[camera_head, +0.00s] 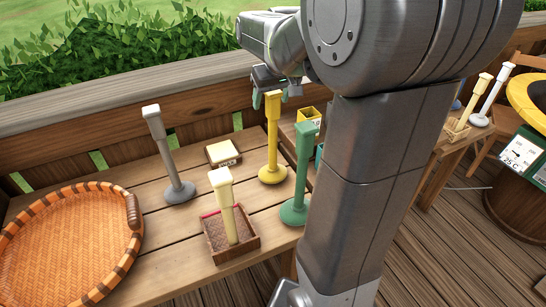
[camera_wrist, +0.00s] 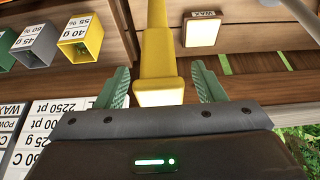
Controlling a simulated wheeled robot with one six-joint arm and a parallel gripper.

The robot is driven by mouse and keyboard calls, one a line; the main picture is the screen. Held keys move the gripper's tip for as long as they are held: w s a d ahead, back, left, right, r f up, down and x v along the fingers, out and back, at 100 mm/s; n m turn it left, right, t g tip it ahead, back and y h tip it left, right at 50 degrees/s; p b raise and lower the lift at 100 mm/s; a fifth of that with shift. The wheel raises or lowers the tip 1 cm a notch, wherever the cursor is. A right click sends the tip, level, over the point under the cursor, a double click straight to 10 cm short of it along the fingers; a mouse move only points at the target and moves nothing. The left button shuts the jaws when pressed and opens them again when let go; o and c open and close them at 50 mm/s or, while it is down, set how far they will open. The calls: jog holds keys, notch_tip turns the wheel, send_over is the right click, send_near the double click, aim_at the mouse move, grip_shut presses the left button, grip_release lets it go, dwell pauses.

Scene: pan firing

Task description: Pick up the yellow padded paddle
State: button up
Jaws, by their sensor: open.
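The yellow paddle (camera_head: 272,140) stands upright on a round yellow base on the wooden table, with a block-shaped head at its top. My gripper (camera_head: 270,92) is above the table at the top of this paddle. In the wrist view the paddle (camera_wrist: 158,52) runs up the middle, its pale block end low in the picture between the two green fingers of my gripper (camera_wrist: 161,86). The fingers are open, with a visible gap on each side of the paddle. Its base is hidden or out of frame in the wrist view.
A green paddle (camera_head: 303,170) stands close to the right, a grey one (camera_head: 166,155) to the left, and a cream one (camera_head: 227,205) in a wooden box.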

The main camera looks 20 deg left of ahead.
jog(key=shift+f, duration=0.2)
grip_shut()
jog(key=shift+r, duration=0.15)
notch_tip(320, 180, up, 10)
jog(key=shift+f, duration=0.1)
dwell(0.4)
jog(key=c, duration=0.7)
grip_release()
jog(key=shift+c, duration=0.2)
grip_shut()
